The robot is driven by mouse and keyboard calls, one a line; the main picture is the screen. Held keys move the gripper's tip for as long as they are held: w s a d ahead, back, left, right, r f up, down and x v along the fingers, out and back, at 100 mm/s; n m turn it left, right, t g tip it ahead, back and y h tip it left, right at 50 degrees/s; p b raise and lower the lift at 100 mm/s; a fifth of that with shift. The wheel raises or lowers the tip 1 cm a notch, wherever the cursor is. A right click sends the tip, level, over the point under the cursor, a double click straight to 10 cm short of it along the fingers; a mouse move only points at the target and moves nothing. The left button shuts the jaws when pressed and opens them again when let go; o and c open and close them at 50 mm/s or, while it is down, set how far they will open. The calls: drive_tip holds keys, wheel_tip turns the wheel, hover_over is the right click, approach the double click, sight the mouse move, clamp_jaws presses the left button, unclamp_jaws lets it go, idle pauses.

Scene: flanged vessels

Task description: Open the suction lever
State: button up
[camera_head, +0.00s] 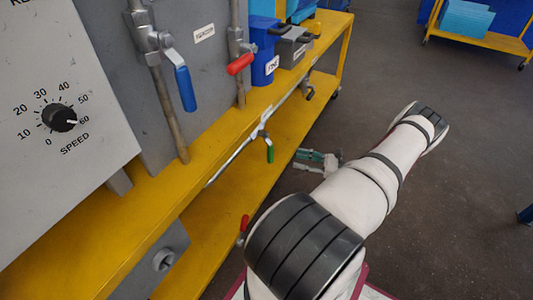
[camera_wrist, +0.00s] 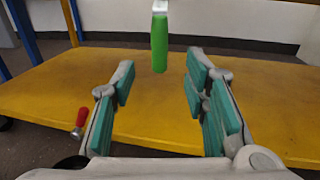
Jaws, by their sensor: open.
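A green lever (camera_head: 270,154) hangs from the pipe along the front of the yellow bench. In the wrist view the green lever (camera_wrist: 160,42) hangs upright ahead of my gripper, between the lines of its two fingers. My gripper (camera_wrist: 160,82) is open, with teal pads and nothing between them. In the head view my gripper (camera_head: 318,158) is to the right of the green lever, apart from it. A blue lever (camera_head: 185,88) and a red lever (camera_head: 240,64) sit on upright pipes higher up. I cannot read a suction label on any of them.
The yellow bench (camera_head: 120,252) has a lower shelf (camera_wrist: 60,88) beneath the green lever. Another red handle (camera_wrist: 81,118) is low at the left in the wrist view. A control panel with a speed knob (camera_head: 60,118) stands left. The floor (camera_head: 440,200) at right is mostly clear.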

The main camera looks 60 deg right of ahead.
sight(270, 153)
drive_tip(key=b+x, duration=0.1)
drive_tip(key=x, duration=1.1)
drive_tip(key=shift+b, duration=0.4)
drive_tip(key=shift+c, duration=0.2)
clamp_jaws()
